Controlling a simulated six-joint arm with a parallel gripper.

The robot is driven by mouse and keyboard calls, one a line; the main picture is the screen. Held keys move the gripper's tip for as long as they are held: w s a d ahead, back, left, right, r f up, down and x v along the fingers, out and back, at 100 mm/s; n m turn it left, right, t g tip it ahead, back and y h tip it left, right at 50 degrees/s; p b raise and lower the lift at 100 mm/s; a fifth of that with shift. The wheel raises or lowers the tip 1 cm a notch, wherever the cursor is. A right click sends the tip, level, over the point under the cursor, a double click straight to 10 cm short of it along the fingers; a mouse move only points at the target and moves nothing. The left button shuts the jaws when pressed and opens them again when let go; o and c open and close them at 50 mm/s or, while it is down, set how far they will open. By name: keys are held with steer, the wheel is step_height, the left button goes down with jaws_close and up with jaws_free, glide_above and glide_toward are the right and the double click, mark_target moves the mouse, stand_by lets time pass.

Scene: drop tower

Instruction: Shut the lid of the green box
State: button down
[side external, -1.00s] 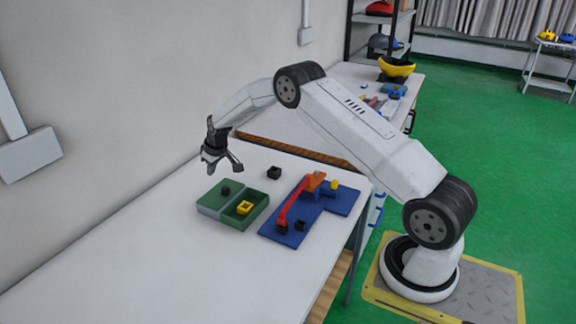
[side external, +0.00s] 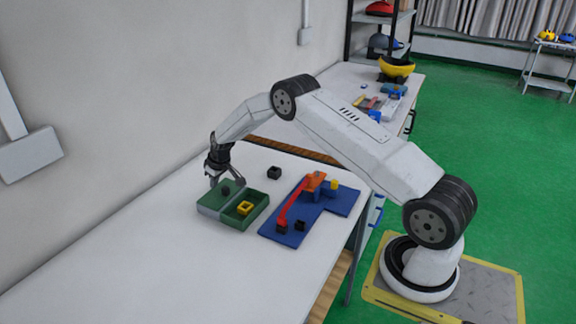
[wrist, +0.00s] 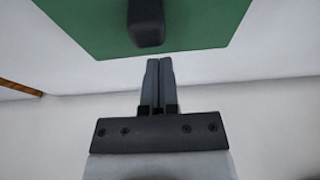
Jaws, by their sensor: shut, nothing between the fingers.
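The green box (side external: 236,222) stands on the white table with its inside facing up. A yellow square piece (side external: 244,208) lies inside it. Its green lid (side external: 212,200) is open, folded out flat to the left of the box, with a dark knob (side external: 226,188) on it. In the wrist view the lid (wrist: 205,25) fills the top, and its knob (wrist: 146,22) is just beyond the fingertips. My gripper (side external: 214,184) is low beside the lid's far edge. In the wrist view its fingers (wrist: 158,62) are together and empty. I cannot tell whether they touch the lid.
A blue base (side external: 325,201) with a red arm (side external: 291,202), an orange part and a yellow piece stands right of the box. A small black block (side external: 274,172) lies behind the box. The table's front left is clear. A wall runs along the left.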

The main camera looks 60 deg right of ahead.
steer(key=shift+s, duration=0.9)
steer(key=shift+s, duration=0.15)
steer(key=shift+s, duration=5.1)
steer(key=shift+f, duration=0.15)
steer(key=shift+w, duration=2.2)
steer(key=v, duration=1)
steer(key=shift+r, duration=0.2)
